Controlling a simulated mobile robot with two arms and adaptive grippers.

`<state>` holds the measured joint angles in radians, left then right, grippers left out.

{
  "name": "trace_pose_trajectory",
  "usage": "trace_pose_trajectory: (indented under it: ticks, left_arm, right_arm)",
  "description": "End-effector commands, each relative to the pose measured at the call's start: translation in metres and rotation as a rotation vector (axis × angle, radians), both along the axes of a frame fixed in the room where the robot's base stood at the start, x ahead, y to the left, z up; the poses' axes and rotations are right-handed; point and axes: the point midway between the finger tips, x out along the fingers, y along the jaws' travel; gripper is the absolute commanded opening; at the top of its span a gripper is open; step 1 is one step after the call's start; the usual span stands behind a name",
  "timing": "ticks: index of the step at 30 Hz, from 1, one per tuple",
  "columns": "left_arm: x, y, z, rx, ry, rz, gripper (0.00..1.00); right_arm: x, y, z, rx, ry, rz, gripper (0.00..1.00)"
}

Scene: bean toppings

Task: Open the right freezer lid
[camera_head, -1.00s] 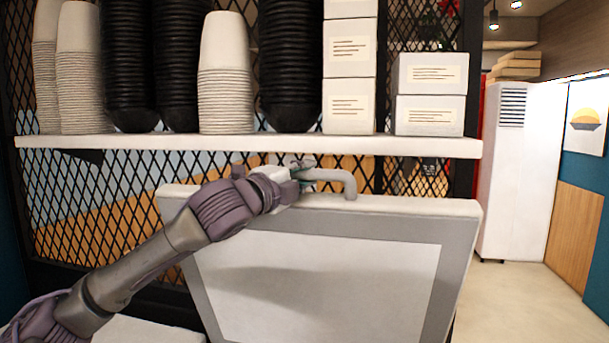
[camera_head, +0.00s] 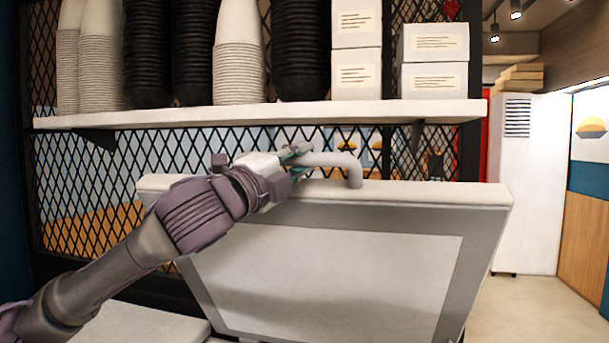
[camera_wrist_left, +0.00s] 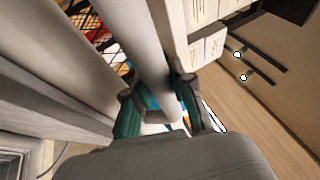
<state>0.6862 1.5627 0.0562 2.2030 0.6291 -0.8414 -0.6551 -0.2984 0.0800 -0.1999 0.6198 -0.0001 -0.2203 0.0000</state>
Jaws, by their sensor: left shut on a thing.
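The right freezer lid (camera_head: 330,275) stands raised in the head view, a grey panel with a white inset and its inner face toward me. Its grey bar handle (camera_head: 335,160) is at the top edge. My left gripper (camera_head: 295,153) is shut on the handle. In the left wrist view the two teal-lined fingers (camera_wrist_left: 165,105) close around the pale handle bar (camera_wrist_left: 150,50). The fingertips are partly hidden by the handle and my wrist. My right gripper is in neither view.
A white shelf (camera_head: 260,115) with stacked cups and white boxes (camera_head: 435,60) sits above and behind the lid on a black mesh wall (camera_head: 90,170). A pale flat surface (camera_head: 140,325) lies at lower left. Open floor (camera_head: 530,310) is at right.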

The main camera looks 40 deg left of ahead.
Motion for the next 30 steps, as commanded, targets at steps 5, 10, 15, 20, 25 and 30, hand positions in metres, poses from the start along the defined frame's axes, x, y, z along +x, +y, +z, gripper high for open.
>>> trace_pose_trajectory:
  ticks: [5,10,15,20,25,30]
  left_arm:
    - [-0.0054,-0.0036,-0.0052,0.005,-0.006,0.0,0.0]
    - [-0.0053,-0.0036,-0.0042,0.005,-0.004,0.0,0.0]
    - [-0.0051,-0.0035,-0.0042,0.005,-0.004,0.0,0.35]
    - [-0.0053,-0.0035,-0.0038,0.005,-0.006,0.0,0.49]
    - [-0.0054,-0.0033,-0.0035,0.005,-0.007,0.0,0.49]
    - [-0.0062,-0.0034,-0.003,0.002,-0.011,-0.001,0.49]
  right_arm:
    - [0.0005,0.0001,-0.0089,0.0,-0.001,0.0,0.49]
    - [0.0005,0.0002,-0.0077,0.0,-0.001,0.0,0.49]
    - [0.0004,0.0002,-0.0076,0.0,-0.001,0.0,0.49]
    - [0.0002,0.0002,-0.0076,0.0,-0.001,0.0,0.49]
    - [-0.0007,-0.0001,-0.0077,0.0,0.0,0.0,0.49]
    - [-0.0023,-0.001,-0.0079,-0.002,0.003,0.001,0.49]
